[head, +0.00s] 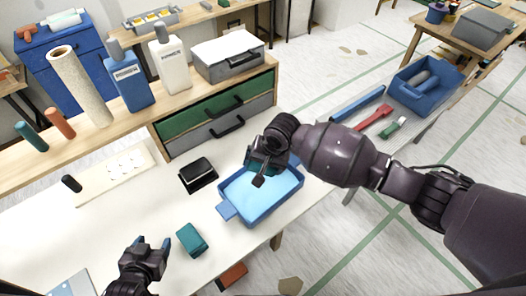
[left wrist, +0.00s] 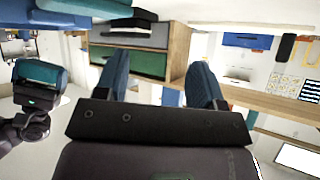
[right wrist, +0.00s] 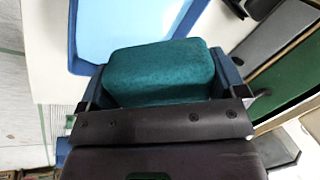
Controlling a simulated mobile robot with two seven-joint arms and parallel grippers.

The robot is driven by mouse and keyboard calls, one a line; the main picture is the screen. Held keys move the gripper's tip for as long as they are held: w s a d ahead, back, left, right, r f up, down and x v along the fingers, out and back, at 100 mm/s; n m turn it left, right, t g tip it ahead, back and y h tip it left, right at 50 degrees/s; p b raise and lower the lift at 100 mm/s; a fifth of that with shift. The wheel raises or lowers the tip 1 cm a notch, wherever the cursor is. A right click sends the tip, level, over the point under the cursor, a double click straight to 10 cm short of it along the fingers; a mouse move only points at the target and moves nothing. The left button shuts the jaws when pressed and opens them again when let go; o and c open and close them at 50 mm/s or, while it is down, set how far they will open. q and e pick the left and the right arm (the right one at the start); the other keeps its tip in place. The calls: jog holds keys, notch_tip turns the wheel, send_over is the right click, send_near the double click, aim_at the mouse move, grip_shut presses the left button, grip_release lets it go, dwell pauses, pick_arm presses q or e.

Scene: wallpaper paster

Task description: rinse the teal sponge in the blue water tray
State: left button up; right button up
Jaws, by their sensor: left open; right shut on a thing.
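A teal sponge (right wrist: 160,76) is clamped between the fingers of my right gripper (head: 262,172). The gripper is over the back part of the blue water tray (head: 276,210), which holds light blue water. In the right wrist view the sponge is in front of the tray (right wrist: 72,40); whether it touches the water I cannot tell. In the head view my gripper mostly hides it. A second teal block (head: 191,240) lies on the white table, left of the tray. My left gripper (head: 152,243) is open and empty, left of that block.
A black box (head: 198,175) stands on the table left of the tray. Behind is a drawer unit (head: 215,115) with green and grey fronts, and a shelf with bottles (head: 128,85) and a paper roll (head: 80,85). A white strip with sockets (head: 122,167) lies at the left.

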aim_at(263, 190)
jog(key=shift+s+f, duration=0.15)
jog(key=shift+f, duration=0.3)
pick_arm(q)
jog(key=shift+s+f, duration=0.1)
jog(key=shift+s, duration=0.35)
pick_arm(e)
jog(key=shift+f, duration=0.8)
pick_arm(q)
jog(key=f+b, duration=0.2)
jog(key=b, duration=0.1)
jog(key=shift+w+f, duration=0.1)
jog(key=shift+w, duration=0.3)
pick_arm(e)
notch_tip(263, 190, down, 3)
jog(key=shift+r, duration=0.1)
pick_arm(q)
jog(key=shift+w+d+r+b, duration=0.1)
jog(key=shift+w+r+b, duration=0.25)
jog(key=shift+w, duration=0.15)
pick_arm(e)
jog(key=shift+f, duration=0.7)
pick_arm(q)
jog(key=shift+w, duration=0.1)
pick_arm(e)
jog(key=shift+f, duration=0.3)
pick_arm(q)
jog(key=shift+f, duration=0.2)
pick_arm(e)
jog(key=shift+f, duration=0.6)
jog(key=shift+f, duration=0.1)
